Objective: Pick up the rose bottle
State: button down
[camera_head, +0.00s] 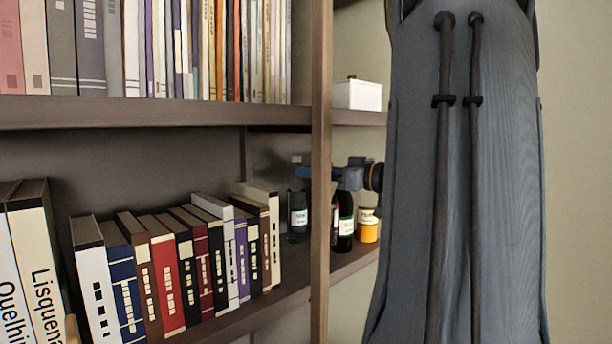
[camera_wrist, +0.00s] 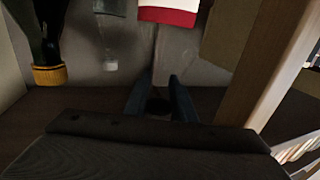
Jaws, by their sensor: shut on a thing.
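My gripper (camera_head: 345,177) reaches in from the right over the lower shelf, just behind the wooden upright. A dark bottle with a pale label (camera_head: 344,228) stands upright directly below it, its upper part hidden by the gripper. In the wrist view, my gripper's fingers (camera_wrist: 157,92) are shut around a dark round thing (camera_wrist: 157,104), which looks like a bottle's top. I cannot read the label to tell whether this is the rose bottle. Another dark bottle (camera_head: 297,213) with a pale label stands left of the upright, apart from the gripper.
A yellow jar with a white lid (camera_head: 368,227) stands close right of the gripped bottle. The wooden upright (camera_head: 321,150) is close to the gripper; it also shows in the wrist view (camera_wrist: 262,65). A row of books (camera_head: 170,270) fills the shelf's left. A white box (camera_head: 357,95) sits above.

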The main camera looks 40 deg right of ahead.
jog(key=s+d+b, duration=0.1)
jog(key=s+b, duration=0.2)
jog(key=s, duration=1.3)
jog(key=shift+s+d, duration=0.2)
jog(key=shift+s, duration=0.1)
